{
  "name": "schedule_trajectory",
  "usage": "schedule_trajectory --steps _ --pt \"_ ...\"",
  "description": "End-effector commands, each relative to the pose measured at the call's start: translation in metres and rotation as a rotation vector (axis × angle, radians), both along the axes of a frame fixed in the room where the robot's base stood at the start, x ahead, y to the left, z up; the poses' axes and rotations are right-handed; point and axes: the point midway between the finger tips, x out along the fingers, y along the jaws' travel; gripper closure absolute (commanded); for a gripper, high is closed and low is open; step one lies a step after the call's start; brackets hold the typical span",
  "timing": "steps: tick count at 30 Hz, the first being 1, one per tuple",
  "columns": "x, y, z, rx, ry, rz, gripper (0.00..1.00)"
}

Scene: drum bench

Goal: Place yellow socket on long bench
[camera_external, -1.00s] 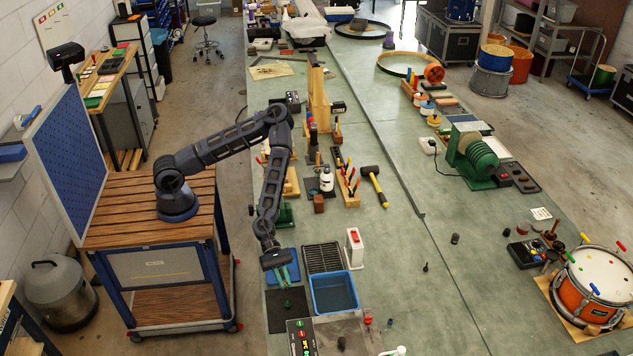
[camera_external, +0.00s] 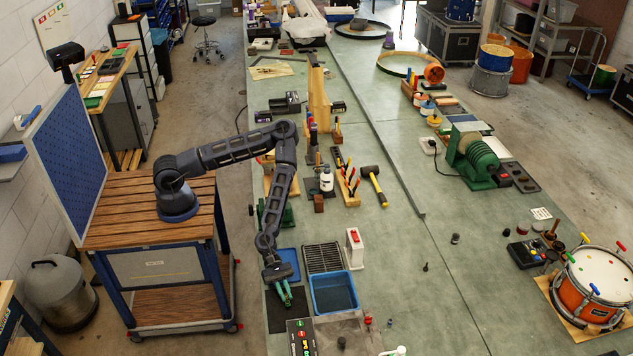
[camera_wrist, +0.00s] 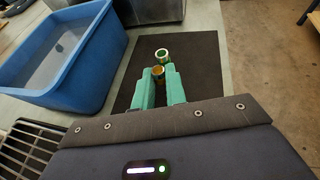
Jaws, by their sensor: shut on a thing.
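My gripper (camera_external: 285,294) is low over the dark mat (camera_external: 271,318) at the near left end of the long green bench (camera_external: 410,280). In the wrist view its green fingers (camera_wrist: 157,87) are shut on a small yellow socket (camera_wrist: 158,74). A green-ringed socket (camera_wrist: 162,54) stands upright on the mat just beyond the fingertips. I cannot tell whether the held socket touches the mat. The held socket is too small to make out in the external view.
A blue bin (camera_external: 334,308) stands right of the mat, with a slotted black rack (camera_external: 322,257) behind it. A panel with coloured lit buttons (camera_external: 301,338) lies in front. Bare bench top stretches to the right of the bin.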

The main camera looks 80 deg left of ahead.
Motion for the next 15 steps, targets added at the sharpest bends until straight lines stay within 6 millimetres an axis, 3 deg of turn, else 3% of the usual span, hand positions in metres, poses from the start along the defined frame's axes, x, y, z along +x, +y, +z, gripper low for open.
schedule_trajectory --steps 5,6,9,15 --pt "0.0002 0.0001 -0.0035 0.0 0.001 0.0 1.0" --pt "0.0003 0.0001 -0.0041 0.0 0.001 0.0 0.85" --pt "0.0004 0.0001 -0.0038 0.0 0.0 0.001 0.65" --pt "0.0003 0.0001 -0.0037 0.0 0.0 0.0 0.65"
